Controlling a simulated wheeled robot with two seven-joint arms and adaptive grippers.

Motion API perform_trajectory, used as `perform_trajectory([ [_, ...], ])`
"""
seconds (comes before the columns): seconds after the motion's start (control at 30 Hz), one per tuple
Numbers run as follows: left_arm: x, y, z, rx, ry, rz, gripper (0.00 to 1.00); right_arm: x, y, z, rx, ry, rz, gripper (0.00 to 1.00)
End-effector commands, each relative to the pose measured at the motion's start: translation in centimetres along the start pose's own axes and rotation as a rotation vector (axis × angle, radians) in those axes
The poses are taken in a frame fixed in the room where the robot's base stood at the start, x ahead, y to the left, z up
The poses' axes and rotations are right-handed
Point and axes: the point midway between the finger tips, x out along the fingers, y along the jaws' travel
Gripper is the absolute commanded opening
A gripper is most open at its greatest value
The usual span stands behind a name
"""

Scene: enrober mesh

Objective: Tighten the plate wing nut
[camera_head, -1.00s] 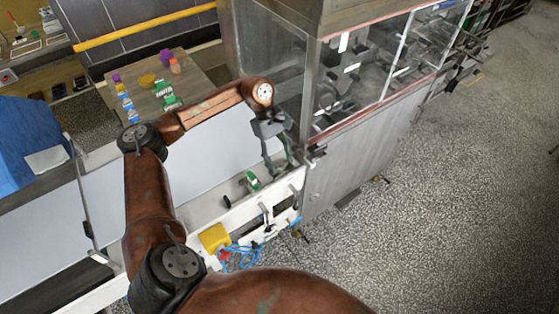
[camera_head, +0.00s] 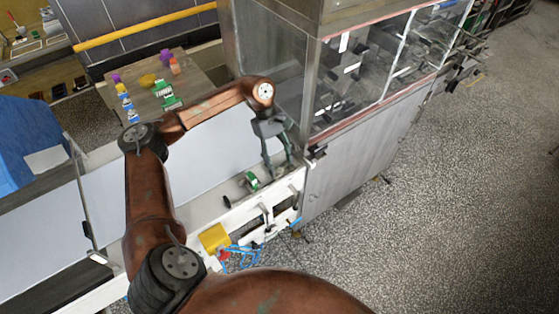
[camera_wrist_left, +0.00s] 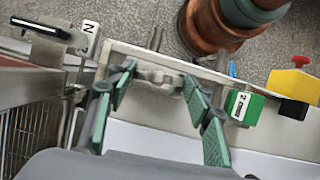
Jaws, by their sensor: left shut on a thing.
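My left gripper (camera_head: 279,166) reaches down to the white machine rail beside the glass-sided cabinet. In the left wrist view its green-padded fingers (camera_wrist_left: 157,84) stand on either side of a grey metal winged piece, which looks like the plate wing nut (camera_wrist_left: 156,76). The fingers are shut on it, though the exact contact is partly hidden by the pads. In the head view the nut is too small and covered to make out. My right gripper is not in view.
A green block labelled 2 (camera_wrist_left: 243,106) sits close beside the fingers. A yellow box (camera_head: 214,238) with blue cables hangs on the rail; its red button (camera_wrist_left: 300,60) shows. The glass-sided cabinet (camera_head: 355,160) stands right of the gripper. A black handle (camera_wrist_left: 40,27) lies at left.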

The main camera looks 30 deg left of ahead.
Motion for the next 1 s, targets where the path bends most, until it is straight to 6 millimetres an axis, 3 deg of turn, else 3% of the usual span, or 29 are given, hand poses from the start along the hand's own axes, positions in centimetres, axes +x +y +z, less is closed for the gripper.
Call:
perform_trajectory([
  [0.33, 0.3, -0.1, 0.1, 0.007, -0.003, -0.008, 0.22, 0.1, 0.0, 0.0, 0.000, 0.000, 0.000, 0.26],
  [0.37, 0.3, -0.1, 0.1, 0.007, -0.003, -0.008, 0.47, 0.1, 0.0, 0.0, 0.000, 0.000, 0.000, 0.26],
  [0.6, 0.1, -0.1, 0.1, 0.006, -0.001, -0.005, 0.64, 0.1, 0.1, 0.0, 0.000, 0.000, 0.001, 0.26],
  [1.0, -0.9, 0.0, 0.0, 0.005, 0.001, -0.002, 0.64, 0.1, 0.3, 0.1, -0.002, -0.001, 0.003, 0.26],
])
